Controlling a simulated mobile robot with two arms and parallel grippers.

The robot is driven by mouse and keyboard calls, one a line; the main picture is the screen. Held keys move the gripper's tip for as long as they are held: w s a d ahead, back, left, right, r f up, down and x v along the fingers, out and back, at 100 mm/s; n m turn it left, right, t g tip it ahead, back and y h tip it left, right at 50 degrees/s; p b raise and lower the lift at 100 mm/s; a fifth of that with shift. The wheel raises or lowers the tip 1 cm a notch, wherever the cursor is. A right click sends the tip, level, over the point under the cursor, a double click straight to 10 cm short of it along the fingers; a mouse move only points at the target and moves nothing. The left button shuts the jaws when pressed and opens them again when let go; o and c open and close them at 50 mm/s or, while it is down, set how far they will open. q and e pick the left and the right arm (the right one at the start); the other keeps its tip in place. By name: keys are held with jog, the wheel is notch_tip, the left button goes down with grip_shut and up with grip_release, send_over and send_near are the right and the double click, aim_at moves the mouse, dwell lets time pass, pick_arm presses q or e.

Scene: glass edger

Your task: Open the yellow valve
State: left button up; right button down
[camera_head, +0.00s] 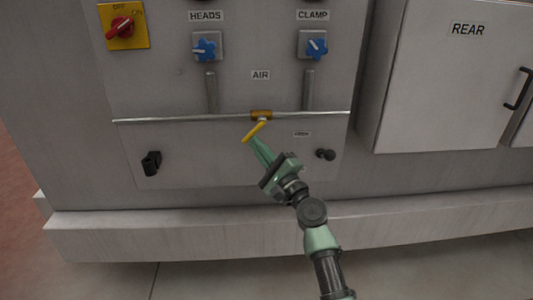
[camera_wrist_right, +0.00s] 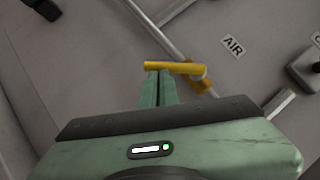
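The yellow valve (camera_head: 256,129) sits on a thin horizontal pipe on the machine's grey panel, below the AIR label. Its handle slants down and to the left from the brass-coloured body (camera_head: 261,115). My right gripper (camera_head: 256,142) has its green fingertips just below the handle. In the right wrist view the fingers (camera_wrist_right: 159,76) are together, with the tips at the yellow handle (camera_wrist_right: 172,67). I cannot tell whether they touch it; no part of the handle shows clearly between them. My left gripper is not in view.
Above the pipe are blue knobs under HEADS (camera_head: 207,46) and CLAMP (camera_head: 313,44), and a red switch (camera_head: 121,27) on a yellow plate. A black knob (camera_head: 326,154) sticks out right of my gripper, and a black fitting (camera_head: 151,163) is at left. A ledge (camera_head: 160,238) runs below.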

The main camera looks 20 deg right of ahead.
aim_at(244, 140)
jog(key=shift+w+a+r, duration=0.15)
jog(key=shift+a+r, duration=0.05)
jog(key=shift+a, duration=0.3)
jog(key=shift+w+a+r, duration=0.15)
jog(key=shift+a, duration=0.3)
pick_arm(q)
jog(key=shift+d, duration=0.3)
pick_arm(e)
jog(key=shift+w+a+r+m+t+h, duration=0.15)
jog(key=shift+a+r+m+t, duration=0.05)
jog(key=shift+a+r+m, duration=0.25)
jog(key=shift+w+a+r+m+t+h, duration=0.1)
jog(key=shift+a+r+m+t+h, duration=0.15)
jog(key=shift+r+m, duration=0.2)
jog(key=shift+a, duration=0.15)
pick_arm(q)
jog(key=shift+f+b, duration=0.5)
pick_arm(e)
jog(key=v, duration=0.7)
jog(key=shift+s, duration=0.35)
jog(key=shift+f, duration=0.1)
